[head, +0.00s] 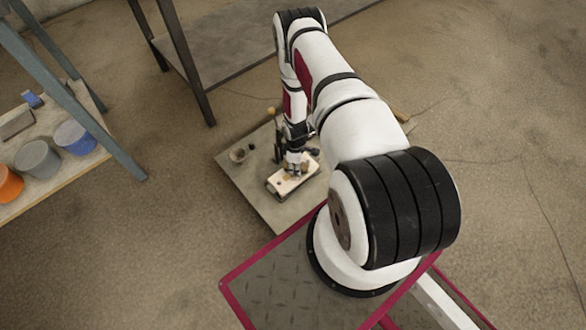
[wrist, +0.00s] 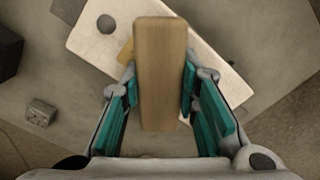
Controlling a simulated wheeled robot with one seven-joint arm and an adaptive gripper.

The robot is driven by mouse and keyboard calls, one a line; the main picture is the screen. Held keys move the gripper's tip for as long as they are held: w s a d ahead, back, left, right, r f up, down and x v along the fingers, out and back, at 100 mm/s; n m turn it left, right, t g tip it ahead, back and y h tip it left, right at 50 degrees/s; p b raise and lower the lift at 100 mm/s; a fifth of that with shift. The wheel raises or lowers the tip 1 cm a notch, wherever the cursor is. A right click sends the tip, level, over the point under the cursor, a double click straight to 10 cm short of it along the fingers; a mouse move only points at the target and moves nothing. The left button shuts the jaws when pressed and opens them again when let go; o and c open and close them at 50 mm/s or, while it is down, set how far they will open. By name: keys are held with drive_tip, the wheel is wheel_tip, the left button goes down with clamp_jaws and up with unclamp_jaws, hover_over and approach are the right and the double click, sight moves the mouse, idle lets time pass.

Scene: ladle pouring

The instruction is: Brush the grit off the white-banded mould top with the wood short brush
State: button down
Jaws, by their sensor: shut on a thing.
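My gripper (wrist: 158,95) is shut on the wood short brush (wrist: 160,75), a plain tan block held between its teal finger pads. The pale mould top (wrist: 88,28) lies beneath the brush, set at a slant, with a dark side along its edge. A yellowish-brown patch (wrist: 126,53), perhaps grit, shows beside the brush's left side; the brush hides the rest. I cannot tell whether the brush touches the top. In the head view, my gripper (head: 294,169) is over the mould top (head: 284,187).
The mould lies on a grey slab (head: 255,189) on the floor. A small cup (head: 238,155) stands left of it. A small grey block (wrist: 40,113) lies nearby in the wrist view. A shelf (head: 88,165) with several buckets is at left, and a low table (head: 230,45) behind.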

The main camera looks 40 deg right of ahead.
sight(282, 182)
drive_tip(key=shift+d+f+b, duration=0.15)
drive_tip(key=shift+d+b, duration=0.8)
drive_tip(key=shift+d, duration=0.8)
drive_tip(key=shift+s, duration=0.35)
drive_tip(key=shift+s+a+f, duration=0.15)
drive_tip(key=shift+a, duration=1.85)
drive_tip(key=shift+a+r+p, duration=0.2)
drive_tip(key=shift+a+p, duration=0.3)
drive_tip(key=shift+a, duration=3)
drive_tip(key=shift+a+r+p, duration=0.1)
drive_tip(key=shift+r+p, duration=0.55)
drive_tip(key=shift+r, duration=0.3)
drive_tip(key=shift+d+r+p, duration=0.15)
drive_tip(key=shift+r+p, duration=0.5)
drive_tip(key=shift+r, duration=0.4)
drive_tip(key=shift+d+r+p, duration=0.1)
drive_tip(key=shift+r+p, duration=0.55)
drive_tip(key=shift+r, duration=0.4)
